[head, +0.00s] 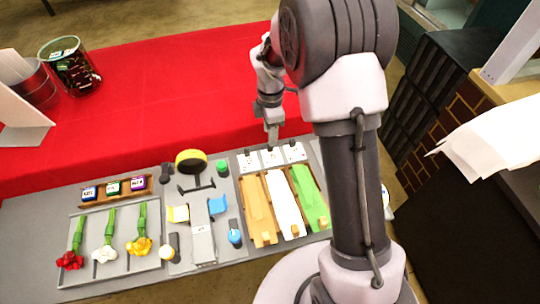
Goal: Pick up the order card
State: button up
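Several small cards are in the head view, and I cannot tell for certain which is the order card. Three white cards with small dark marks lie in a row on the grey board: left card (247,161), middle card (271,157) and right card (294,151). Three labelled pieces stand in a brown rack (115,190) at the left: blue (90,193), green (113,187) and purple (138,183). My gripper (272,138) points down just behind or above the middle white card. Its fingertips are too small to show whether it is open, or touching the card.
Orange, white and green wrap pieces (311,197) lie in front of the white cards. A grey fixture (201,235) with a yellow tape roll (191,161) stands left of them. Red, white and yellow flowers (139,246) lie on the left tray. The red cloth (170,95) behind is mostly clear.

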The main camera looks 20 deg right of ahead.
aim_at(272, 154)
notch_tip(272, 154, down, 6)
jog(key=b, duration=0.3)
jog(key=shift+s+d, duration=0.1)
jog(key=shift+s, duration=0.05)
jog(key=shift+r, duration=0.15)
grip_shut()
